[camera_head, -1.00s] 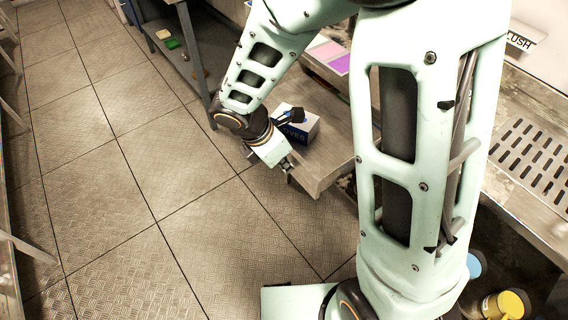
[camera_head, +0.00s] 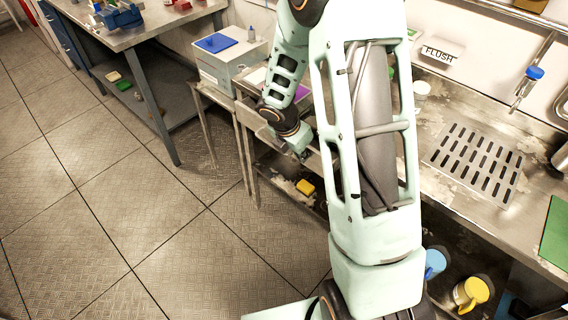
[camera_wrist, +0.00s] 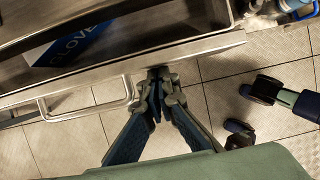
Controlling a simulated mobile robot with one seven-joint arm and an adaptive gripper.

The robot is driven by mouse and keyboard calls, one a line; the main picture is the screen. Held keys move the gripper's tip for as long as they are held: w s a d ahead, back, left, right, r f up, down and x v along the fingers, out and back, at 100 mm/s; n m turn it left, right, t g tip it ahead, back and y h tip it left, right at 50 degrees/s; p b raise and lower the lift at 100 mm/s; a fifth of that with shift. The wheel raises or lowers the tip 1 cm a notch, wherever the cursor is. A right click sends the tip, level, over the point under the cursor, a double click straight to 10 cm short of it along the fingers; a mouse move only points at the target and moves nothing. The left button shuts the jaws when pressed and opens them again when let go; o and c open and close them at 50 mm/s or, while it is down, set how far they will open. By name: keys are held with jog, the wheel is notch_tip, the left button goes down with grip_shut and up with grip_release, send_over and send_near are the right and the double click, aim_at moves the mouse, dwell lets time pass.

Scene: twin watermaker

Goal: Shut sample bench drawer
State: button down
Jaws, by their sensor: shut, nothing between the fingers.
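The sample bench drawer (camera_wrist: 215,42) shows in the wrist view as a metal tray with a long front face and a bar handle (camera_wrist: 85,112) at left. A narrow opening shows behind its front, and a white and blue glove box (camera_wrist: 75,45) lies inside, partly covered by the bench edge above. My gripper (camera_wrist: 157,78) is shut and empty, its fingertips at the drawer front, right of the handle; they look to touch it, but contact is hard to confirm. In the head view my gripper (camera_head: 303,156) is at the bench's front, and my arm hides much of the drawer.
A steel counter with a slotted drain plate (camera_head: 474,158) lies at right. A yellow block (camera_head: 305,187) is on a lower shelf. A blue mug (camera_head: 434,262) and a yellow mug (camera_head: 470,292) stand low at right. Another bench (camera_head: 135,38) is at upper left. The tiled floor at left is clear.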

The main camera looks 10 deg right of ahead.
aim_at(314, 144)
jog(key=w+d, duration=0.1)
jog(key=w+d+p, duration=0.1)
jog(key=d, duration=0.1)
jog(key=w+d+p, duration=0.1)
jog(key=shift+d, duration=0.35)
jog(key=shift+w+d+r, duration=0.1)
jog(key=shift+w+d, duration=0.1)
jog(key=shift+d, duration=0.1)
